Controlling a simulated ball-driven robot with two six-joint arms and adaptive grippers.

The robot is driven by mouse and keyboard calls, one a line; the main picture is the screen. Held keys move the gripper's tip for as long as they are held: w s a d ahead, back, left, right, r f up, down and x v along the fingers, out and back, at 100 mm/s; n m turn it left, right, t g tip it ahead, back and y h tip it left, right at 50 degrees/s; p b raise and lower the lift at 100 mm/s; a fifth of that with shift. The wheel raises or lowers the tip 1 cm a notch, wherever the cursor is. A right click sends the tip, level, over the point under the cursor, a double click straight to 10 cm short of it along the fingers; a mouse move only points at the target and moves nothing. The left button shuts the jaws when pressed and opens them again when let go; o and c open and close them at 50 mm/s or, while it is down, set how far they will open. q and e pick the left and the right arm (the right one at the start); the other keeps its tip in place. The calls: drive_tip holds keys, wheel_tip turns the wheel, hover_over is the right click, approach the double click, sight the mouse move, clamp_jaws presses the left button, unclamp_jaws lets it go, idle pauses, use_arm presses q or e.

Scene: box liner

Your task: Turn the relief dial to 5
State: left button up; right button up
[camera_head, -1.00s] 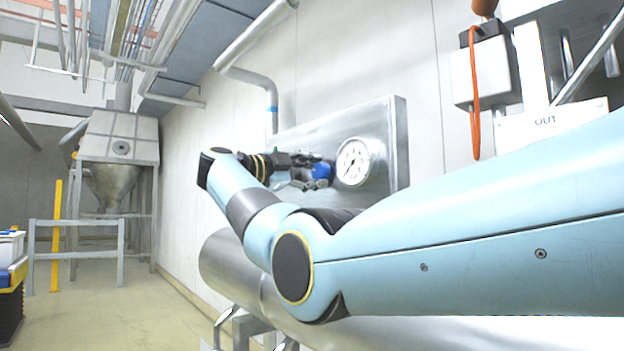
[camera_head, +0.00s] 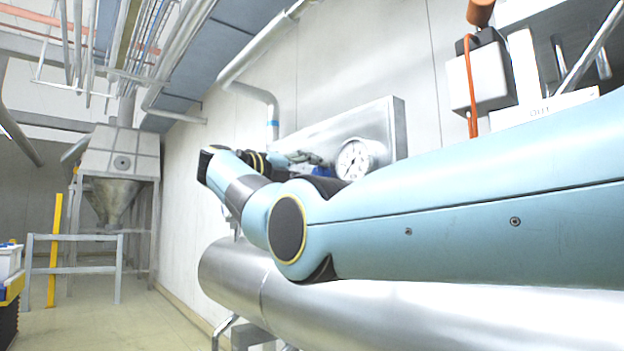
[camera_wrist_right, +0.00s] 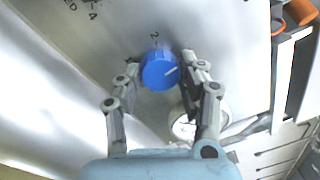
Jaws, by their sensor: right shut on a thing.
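The blue relief dial (camera_wrist_right: 159,72) sits on a metal panel in the right wrist view. In the head view my right gripper (camera_head: 302,159) is at the panel (camera_head: 383,125), left of the gauge, mostly behind my own arm. My left gripper is not in view.
A round white gauge (camera_head: 354,160) is on the panel right of the dial. A large silver pipe (camera_head: 235,280) runs below the panel. A grey box (camera_head: 480,78) with an orange cable is on the wall to the right. Open floor lies at the left.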

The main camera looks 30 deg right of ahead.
drive_tip(key=shift+s+f+m+t+y+b, duration=0.1)
drive_tip(key=shift+m+y+b, duration=0.35)
drive_tip(key=shift+m, duration=4.15)
drive_tip(key=shift+m+t+b, duration=0.1)
drive_tip(key=shift+m+b, duration=0.6)
drive_tip(key=shift+m, duration=3.9)
drive_tip(key=shift+s+f+m+t+y+b, duration=0.1)
drive_tip(key=shift+m+y+b, duration=0.35)
drive_tip(key=shift+m, duration=4.15)
drive_tip(key=shift+r, duration=0.1)
drive_tip(key=o, duration=1.2)
drive_tip(key=shift+w, duration=0.1)
drive_tip(key=shift+r, duration=0.1)
